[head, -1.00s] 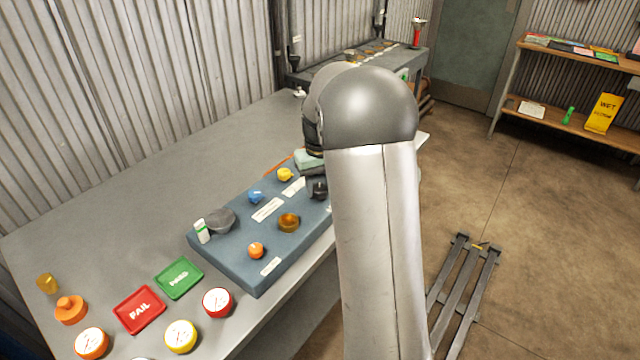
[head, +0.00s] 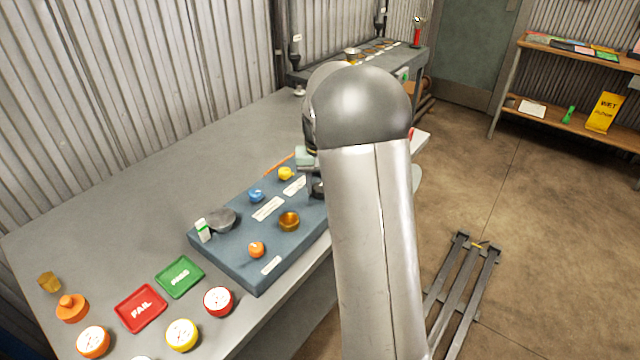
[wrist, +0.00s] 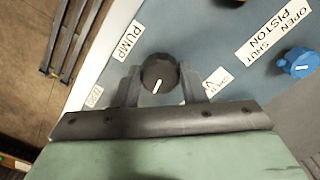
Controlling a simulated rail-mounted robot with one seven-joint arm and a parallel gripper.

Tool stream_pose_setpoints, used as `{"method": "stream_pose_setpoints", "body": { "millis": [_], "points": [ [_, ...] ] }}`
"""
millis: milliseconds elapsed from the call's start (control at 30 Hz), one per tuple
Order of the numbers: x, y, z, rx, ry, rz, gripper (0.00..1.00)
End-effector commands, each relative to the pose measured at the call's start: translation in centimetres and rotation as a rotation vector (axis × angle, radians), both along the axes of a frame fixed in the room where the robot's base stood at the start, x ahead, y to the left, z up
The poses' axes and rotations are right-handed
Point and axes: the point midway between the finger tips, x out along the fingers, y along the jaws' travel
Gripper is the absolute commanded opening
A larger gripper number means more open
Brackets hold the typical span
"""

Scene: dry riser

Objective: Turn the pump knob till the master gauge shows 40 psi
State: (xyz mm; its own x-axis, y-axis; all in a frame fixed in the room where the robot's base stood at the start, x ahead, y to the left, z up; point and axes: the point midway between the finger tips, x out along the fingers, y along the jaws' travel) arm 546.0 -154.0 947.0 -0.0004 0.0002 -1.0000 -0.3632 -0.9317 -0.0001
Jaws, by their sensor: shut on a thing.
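The pump knob (wrist: 159,73) is black and round with a white pointer line, on the blue-grey panel beside the PUMP label (wrist: 128,41). In the wrist view my gripper (wrist: 158,84) has one finger on each side of the knob and is shut on it. The pointer line slants toward the palm. In the head view my gripper (head: 310,178) is at the far right part of the panel (head: 222,259), partly hidden by my arm. No gauge marked as the master can be made out; my arm hides part of the bench.
A blue knob (wrist: 298,62) stands by the OPEN/SHUT PISTON label. The panel also holds a yellow knob (head: 285,173), an orange knob (head: 256,250) and a brass cup (head: 289,221). Red (head: 218,301), yellow (head: 182,335) and orange (head: 93,342) gauges stand near the bench front.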

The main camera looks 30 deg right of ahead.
Motion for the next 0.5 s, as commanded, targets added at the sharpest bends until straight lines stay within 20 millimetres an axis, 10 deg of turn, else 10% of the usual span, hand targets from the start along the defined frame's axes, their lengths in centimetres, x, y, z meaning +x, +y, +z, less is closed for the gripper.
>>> {"method": "stream_pose_setpoints", "body": {
  "millis": [67,100,133,500],
  "points": [
    [0.06,-0.01,0.08,-0.001,-0.002,0.000,0.15],
    [0.05,0.00,0.08,0.000,-0.002,0.000,0.49],
    [0.05,-0.01,0.08,-0.001,-0.002,0.001,0.57],
    [0.06,-0.01,0.44,-0.001,-0.003,0.001,0.59]
  ]
}}
